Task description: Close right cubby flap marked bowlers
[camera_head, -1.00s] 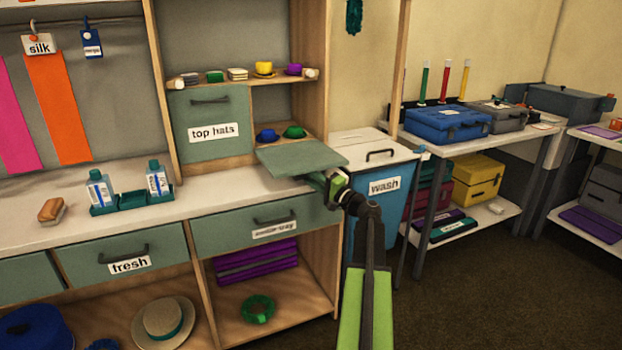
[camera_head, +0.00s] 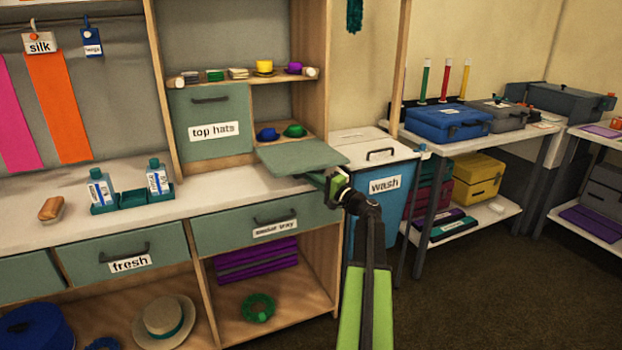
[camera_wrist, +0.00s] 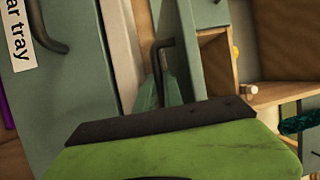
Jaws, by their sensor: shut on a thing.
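The right cubby flap (camera_head: 300,155) is a grey-green panel. It is folded down and lies about level, jutting out over the counter; its bowlers label is not visible. Its cubby (camera_head: 283,117) is open, with a blue hat (camera_head: 267,134) and a green hat (camera_head: 295,130) inside. My gripper (camera_head: 330,183) is at the flap's front edge. In the wrist view, my gripper's fingers (camera_wrist: 160,92) are closed around the flap's dark bar handle (camera_wrist: 157,58). The handle is hidden behind my gripper in the head view.
The closed top hats flap (camera_head: 210,110) is left of the open cubby. A drawer (camera_head: 245,228) sits below the counter (camera_head: 225,186). A blue wash bin (camera_head: 392,205) stands close at the right. Small items line the shelf above. Floor (camera_head: 470,290) to the right is clear.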

